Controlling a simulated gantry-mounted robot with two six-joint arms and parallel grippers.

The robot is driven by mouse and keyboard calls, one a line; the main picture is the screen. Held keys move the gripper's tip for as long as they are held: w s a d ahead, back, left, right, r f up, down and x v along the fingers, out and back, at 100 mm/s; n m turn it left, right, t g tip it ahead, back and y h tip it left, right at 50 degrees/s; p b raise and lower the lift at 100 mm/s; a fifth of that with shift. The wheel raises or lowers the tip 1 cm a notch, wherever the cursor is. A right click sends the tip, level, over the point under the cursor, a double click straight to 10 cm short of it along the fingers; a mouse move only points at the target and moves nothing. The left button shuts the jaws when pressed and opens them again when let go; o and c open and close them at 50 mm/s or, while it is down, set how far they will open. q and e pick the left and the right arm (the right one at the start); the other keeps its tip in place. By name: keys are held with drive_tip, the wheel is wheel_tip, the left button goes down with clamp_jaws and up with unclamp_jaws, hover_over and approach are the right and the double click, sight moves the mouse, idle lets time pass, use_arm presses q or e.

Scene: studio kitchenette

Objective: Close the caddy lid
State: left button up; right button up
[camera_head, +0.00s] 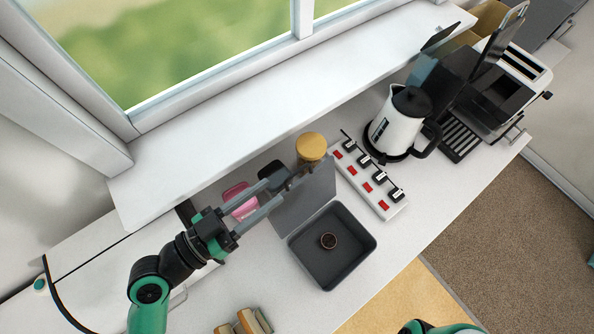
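The caddy is a dark grey square box (300,249) on the white counter. Its flat grey lid (307,196) is raised at the back side of the box, leaving the inside open to view. My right gripper is not in view; only a bit of green and black arm shows at the bottom edge.
A power strip (368,178) with red switches lies right of the lid. Behind the lid stand a yellow-topped jar (311,147) and a pink item (239,198). A kettle (396,121) and coffee machine (470,88) stand further right. The counter right of the box is clear.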

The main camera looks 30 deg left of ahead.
sight(297, 172)
use_arm(q)
drive_tip(key=p+x, duration=0.1)
drive_tip(key=x, duration=0.6)
drive_tip(key=shift+w+r+p, duration=0.15)
drive_tip(key=shift+p, duration=0.25)
drive_tip(key=shift+w+d, duration=0.25)
drive_tip(key=shift+w, duration=0.2)
clamp_jaws()
idle(0.4)
